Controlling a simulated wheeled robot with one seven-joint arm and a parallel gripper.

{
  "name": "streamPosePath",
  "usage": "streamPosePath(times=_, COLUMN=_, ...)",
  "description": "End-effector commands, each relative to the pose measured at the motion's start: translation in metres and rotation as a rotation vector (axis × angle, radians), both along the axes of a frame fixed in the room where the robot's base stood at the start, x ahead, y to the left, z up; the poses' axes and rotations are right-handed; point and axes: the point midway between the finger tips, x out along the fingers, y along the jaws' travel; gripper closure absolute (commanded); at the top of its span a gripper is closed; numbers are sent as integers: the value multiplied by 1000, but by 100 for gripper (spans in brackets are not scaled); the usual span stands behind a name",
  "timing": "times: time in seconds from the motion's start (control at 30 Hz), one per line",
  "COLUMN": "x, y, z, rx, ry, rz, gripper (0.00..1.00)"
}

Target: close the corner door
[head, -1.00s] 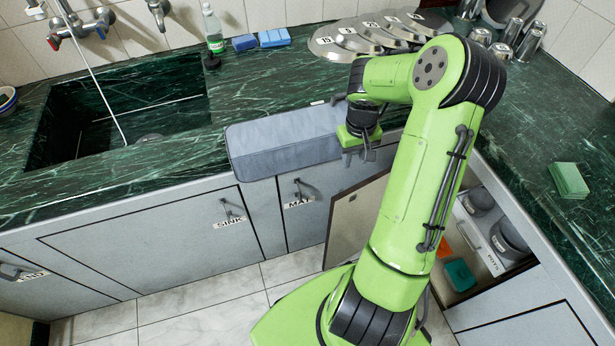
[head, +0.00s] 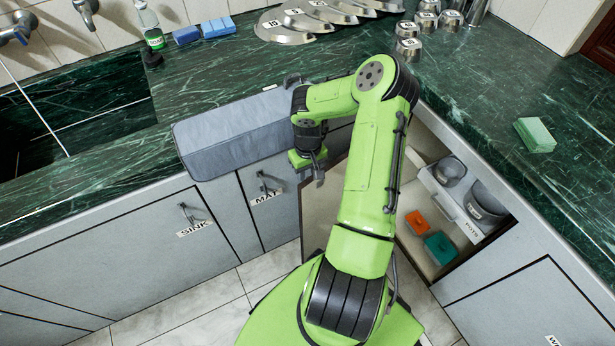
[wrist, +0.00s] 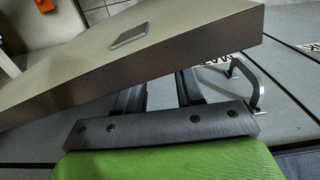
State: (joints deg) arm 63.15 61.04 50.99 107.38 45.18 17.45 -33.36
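The corner door (head: 318,212) stands ajar at the inner corner of the cabinets, between the MAT door and the open cabinet, partly hidden by my arm. In the wrist view the corner door (wrist: 75,75) crosses the upper left, with its brown edge and a small metal plate on its pale face. My gripper (head: 315,172) is by the top of the door, below the counter edge. In the wrist view its two fingers (wrist: 160,88) are spread with nothing seen between them. Their tips pass behind the door's edge and are hidden; contact cannot be told.
The open cabinet holds a POTS drawer (head: 452,205), grey pots, an orange item (head: 417,222) and a teal one (head: 440,247). A grey padded block (head: 235,140) overhangs the counter beside my gripper. The MAT handle (head: 268,185) juts out nearby. Tiled floor is clear at left.

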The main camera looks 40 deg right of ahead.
Motion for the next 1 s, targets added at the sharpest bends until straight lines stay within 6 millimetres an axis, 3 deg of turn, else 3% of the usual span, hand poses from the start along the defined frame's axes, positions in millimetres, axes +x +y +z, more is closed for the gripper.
streamPosePath(times=0.27, x=0, y=0, z=-3, rx=-1, ry=0, rz=0, gripper=63)
streamPosePath(times=0.53, x=0, y=0, z=-3, rx=0, ry=0, rz=0, gripper=100)
streamPosePath(times=1.0, x=-3, y=-4, z=-3, rx=2, ry=0, rz=0, gripper=100)
